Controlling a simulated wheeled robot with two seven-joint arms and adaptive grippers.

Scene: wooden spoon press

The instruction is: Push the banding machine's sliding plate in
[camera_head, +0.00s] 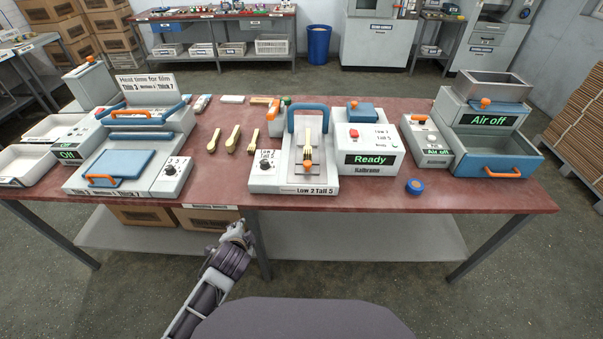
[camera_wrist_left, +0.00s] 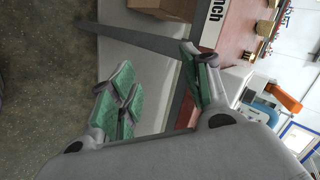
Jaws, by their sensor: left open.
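The machine in the middle of the table has a white base, a blue arch (camera_head: 308,112) and a white box with a green "Ready" display (camera_head: 369,159). A pale wooden piece of cutlery stands or lies near the knob; which, I cannot tell. My left gripper (camera_head: 243,232) is open and empty, in front of the table's front edge and apart from the machine. Its green-padded fingers show in the left wrist view (camera_wrist_left: 160,92). My right gripper is not in view.
Several wooden cutlery pieces (camera_head: 232,138) lie left of the machine on the red table (camera_head: 400,201). A press with a blue plate (camera_head: 118,163) stands at the left, an "Air off" machine (camera_head: 497,163) at the right. A blue roll (camera_head: 415,186) lies near the front edge.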

